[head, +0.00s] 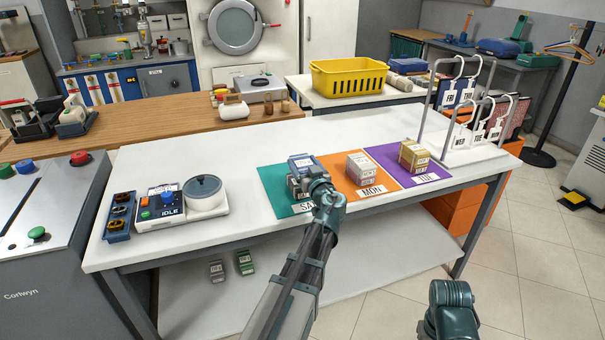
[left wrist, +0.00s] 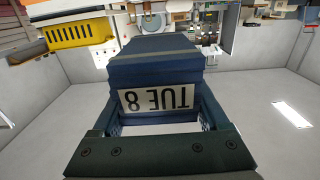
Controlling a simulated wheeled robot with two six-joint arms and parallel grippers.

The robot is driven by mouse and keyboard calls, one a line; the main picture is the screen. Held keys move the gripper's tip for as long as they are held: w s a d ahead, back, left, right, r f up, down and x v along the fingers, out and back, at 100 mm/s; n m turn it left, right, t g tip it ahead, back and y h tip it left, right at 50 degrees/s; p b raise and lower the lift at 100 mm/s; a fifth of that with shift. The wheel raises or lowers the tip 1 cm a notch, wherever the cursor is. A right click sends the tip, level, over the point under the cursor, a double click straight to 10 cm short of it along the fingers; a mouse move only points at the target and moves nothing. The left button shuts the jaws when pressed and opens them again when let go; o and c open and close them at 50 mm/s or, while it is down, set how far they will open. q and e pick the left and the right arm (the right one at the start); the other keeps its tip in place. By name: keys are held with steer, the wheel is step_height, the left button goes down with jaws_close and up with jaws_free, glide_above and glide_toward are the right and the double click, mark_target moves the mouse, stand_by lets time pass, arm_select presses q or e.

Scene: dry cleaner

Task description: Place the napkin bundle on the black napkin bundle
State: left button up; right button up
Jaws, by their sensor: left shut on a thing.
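My left gripper (head: 308,182) is shut on a dark blue napkin bundle (head: 301,160) above the green mat (head: 272,182) on the white table. In the left wrist view the blue bundle (left wrist: 155,75) sits between the fingers, with a band across it and a tag that reads TUE 8 upside down. A darker bundle (head: 292,187) shows in part under the held one, at the green mat; my gripper hides most of it. I cannot tell whether the two bundles touch. My right gripper is not in view; only part of my right arm shows at the lower right.
A pale bundle stack (head: 361,167) stands on the orange MON mat, and a gold-topped stack (head: 413,156) on the purple mat. A tag rack (head: 462,145) stands at the table's right end. A scale with a pot (head: 206,194) is at left. Two bundles lie on the lower shelf (head: 330,290).

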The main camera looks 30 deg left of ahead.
arm_select(q)
steer(key=f+b, duration=0.3)
steer(key=f, duration=0.1)
steer(key=shift+w+a+b, duration=0.15)
steer(key=shift+a+b, duration=0.1)
steer(key=shift+b, duration=0.1)
steer(key=shift+r, duration=0.2)
steer(key=shift+f, duration=0.1)
steer(key=o, duration=1.3)
steer(key=shift+o, duration=0.2)
steer(key=v, duration=1.2)
